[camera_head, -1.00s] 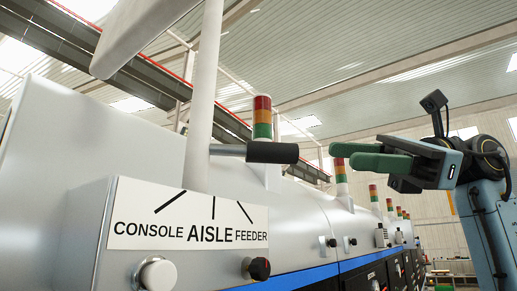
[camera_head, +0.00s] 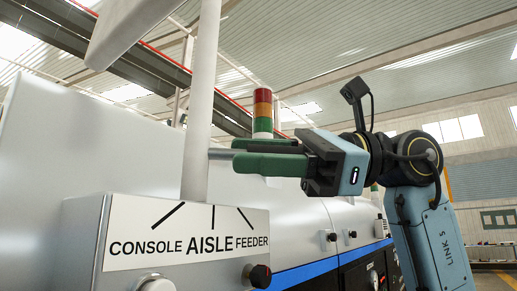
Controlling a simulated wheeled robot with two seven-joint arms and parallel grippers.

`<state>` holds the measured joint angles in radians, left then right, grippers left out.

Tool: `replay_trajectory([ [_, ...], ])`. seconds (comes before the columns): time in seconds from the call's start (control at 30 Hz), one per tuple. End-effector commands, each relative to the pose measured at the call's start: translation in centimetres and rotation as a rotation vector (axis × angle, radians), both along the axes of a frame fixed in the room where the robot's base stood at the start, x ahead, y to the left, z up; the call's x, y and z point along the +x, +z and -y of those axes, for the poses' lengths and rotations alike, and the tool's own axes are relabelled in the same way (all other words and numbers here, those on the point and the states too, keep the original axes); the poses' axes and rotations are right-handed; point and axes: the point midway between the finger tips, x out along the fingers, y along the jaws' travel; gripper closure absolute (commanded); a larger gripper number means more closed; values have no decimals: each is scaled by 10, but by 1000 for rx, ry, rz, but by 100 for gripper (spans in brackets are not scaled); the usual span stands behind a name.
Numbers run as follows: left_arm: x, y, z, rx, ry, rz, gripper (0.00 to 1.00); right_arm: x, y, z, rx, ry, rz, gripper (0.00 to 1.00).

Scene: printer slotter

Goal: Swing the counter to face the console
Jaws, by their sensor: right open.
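The counter's pale pole (camera_head: 202,105) stands upright behind the label box, with a pale boxy arm (camera_head: 135,28) at its top. A grey handle bar (camera_head: 221,154) sticks out from the pole to the right. My right gripper (camera_head: 237,154) comes in from the right at the handle, its two green fingers open, one in front and one behind. The fingers hide the handle's black grip, and I cannot tell whether they touch it. The label (camera_head: 186,233) reads CONSOLE, AISLE, FEEDER from left to right, with a tick line above each word. My left gripper is out of view.
Two knobs, a silver one (camera_head: 155,284) and a black one (camera_head: 257,276), sit below the label. A red, amber and green signal tower (camera_head: 263,112) stands behind my fingers. A long grey machine (camera_head: 90,140) fills the background.

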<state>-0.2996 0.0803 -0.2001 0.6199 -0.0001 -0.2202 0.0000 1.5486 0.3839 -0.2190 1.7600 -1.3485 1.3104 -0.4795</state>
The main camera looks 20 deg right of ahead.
Motion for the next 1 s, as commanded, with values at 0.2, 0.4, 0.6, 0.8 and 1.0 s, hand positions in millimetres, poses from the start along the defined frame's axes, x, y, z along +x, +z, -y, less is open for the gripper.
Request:
replay_trajectory([
  [0.2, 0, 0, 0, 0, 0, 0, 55, 0, 0, 0, 0, 0, 0, 60],
  [0.4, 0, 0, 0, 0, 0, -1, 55, 0, 0, 0, 0, 1, -1, 86],
  [0.6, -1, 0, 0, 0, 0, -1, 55, 0, 0, 0, 0, 1, -1, 100],
  [0.8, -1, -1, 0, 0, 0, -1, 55, -1, -1, 0, -1, -8, 0, 100],
  [1.0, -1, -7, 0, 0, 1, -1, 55, -5, -2, 1, -3, -69, 4, 100],
])
